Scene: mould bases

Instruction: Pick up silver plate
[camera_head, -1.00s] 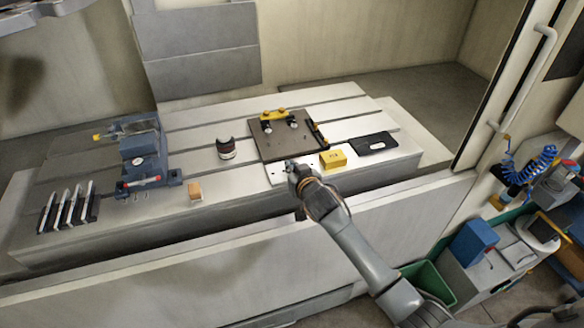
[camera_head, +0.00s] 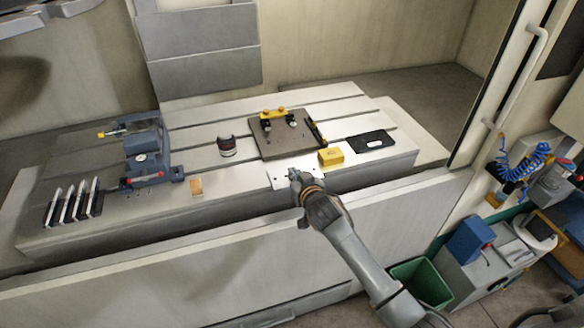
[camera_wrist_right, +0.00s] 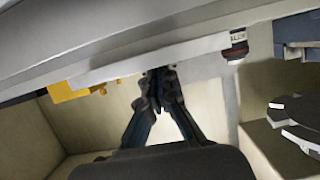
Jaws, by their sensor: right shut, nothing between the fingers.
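The silver plate (camera_head: 283,181) is a thin, light, flat piece with small dark holes. It lies at the front edge of the machine bed in the head view, in front of the dark square plate. My right gripper (camera_head: 293,174) is over the silver plate and hides part of it. In the right wrist view my right gripper (camera_wrist_right: 158,72) has its fingertips together with nothing between them, close to a pale flat edge. I cannot tell whether the fingertips touch the plate. My left gripper is not in view.
A yellow block (camera_head: 331,157) and a black plate (camera_head: 370,142) lie right of the silver plate. The dark square plate (camera_head: 285,144) with clamps is behind it. A low machine wall runs along the front.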

